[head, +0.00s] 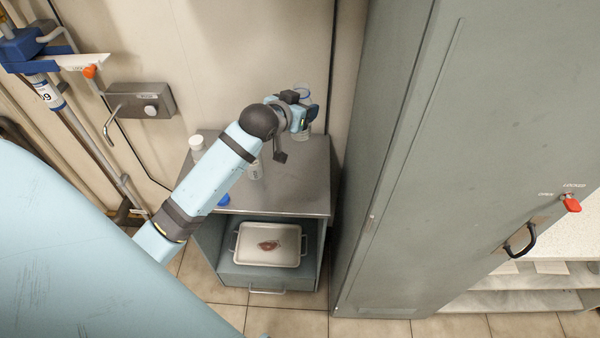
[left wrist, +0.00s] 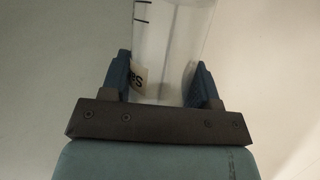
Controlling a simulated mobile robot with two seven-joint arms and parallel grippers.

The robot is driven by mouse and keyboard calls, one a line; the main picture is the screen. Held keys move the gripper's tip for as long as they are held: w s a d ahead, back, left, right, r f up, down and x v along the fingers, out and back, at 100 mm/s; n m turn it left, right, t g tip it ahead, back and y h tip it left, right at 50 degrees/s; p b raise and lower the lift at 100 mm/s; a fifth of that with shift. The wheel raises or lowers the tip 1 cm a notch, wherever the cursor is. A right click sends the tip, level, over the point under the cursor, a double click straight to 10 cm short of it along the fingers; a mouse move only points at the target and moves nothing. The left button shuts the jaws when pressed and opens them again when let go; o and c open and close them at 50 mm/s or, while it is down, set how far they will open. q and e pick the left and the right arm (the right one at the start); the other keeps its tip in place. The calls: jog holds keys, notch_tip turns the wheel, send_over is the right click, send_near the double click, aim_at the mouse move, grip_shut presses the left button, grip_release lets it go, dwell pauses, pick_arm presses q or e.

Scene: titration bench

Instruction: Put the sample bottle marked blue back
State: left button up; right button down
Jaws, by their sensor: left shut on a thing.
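My left gripper (head: 304,112) is shut on a clear bottle (head: 303,90) at the back right corner of the small cabinet. The bottle has a bluish ring near its top; its lower part is partly hidden by the gripper. In the left wrist view the clear bottle (left wrist: 172,50) stands between the two blue fingers of the gripper (left wrist: 160,85), with black graduation lines and part of a pale label. I cannot tell whether its base touches the cabinet top. My right gripper is not in view.
A blue thing (head: 224,200) shows near the front left. A tall grey cabinet (head: 400,170) stands close right.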

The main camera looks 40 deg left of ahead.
pick_arm(q)
jog(key=shift+w+a+r, duration=0.1)
jog(key=shift+w+a, duration=0.15)
jog(key=shift+a, duration=0.1)
jog(key=shift+f, duration=9.75)
jog(key=o, duration=0.9)
jog(key=shift+f, duration=0.1)
